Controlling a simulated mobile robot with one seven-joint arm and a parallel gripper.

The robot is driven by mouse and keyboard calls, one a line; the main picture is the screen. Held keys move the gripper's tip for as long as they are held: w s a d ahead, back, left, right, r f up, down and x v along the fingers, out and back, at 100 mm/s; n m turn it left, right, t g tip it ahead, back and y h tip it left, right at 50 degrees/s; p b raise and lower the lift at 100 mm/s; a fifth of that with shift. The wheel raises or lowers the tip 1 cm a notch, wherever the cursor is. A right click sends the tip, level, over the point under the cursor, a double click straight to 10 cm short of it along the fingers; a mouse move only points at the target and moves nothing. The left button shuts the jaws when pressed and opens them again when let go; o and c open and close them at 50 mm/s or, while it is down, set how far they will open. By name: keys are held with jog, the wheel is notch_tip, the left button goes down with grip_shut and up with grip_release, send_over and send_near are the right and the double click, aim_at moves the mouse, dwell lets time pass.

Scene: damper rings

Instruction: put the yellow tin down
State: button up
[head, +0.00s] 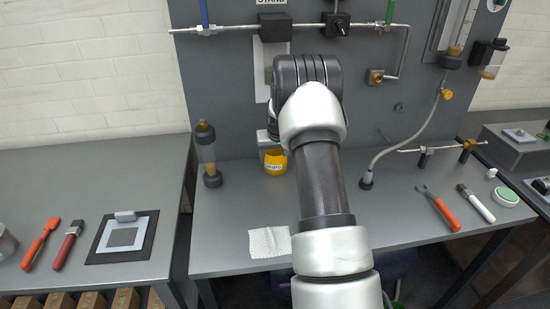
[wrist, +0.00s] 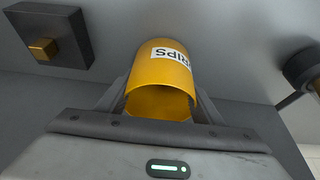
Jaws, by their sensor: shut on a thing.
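The yellow tin (head: 275,162) is at the back of the grey bench, close to the grey back panel, in the head view. It has a white label, and the wrist view shows the letters "RIPS" on it (wrist: 168,66). My gripper (wrist: 160,98) is shut on the tin, with a finger on each side of it. In the head view my arm hides part of the gripper. The tin's open mouth faces the wrist camera. I cannot tell whether its base touches the bench.
A white cloth (head: 269,242) lies near the bench's front edge. A grey hose (head: 405,138) comes down to the bench on the right. The bench between cloth and tin is clear.

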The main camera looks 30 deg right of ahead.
jog(key=shift+f, duration=0.2)
jog(key=o, duration=1.2)
jog(key=shift+c, duration=0.2)
jog(key=v, duration=1.7)
jog(key=shift+r, duration=0.25)
jog(key=shift+s, duration=0.1)
grip_shut()
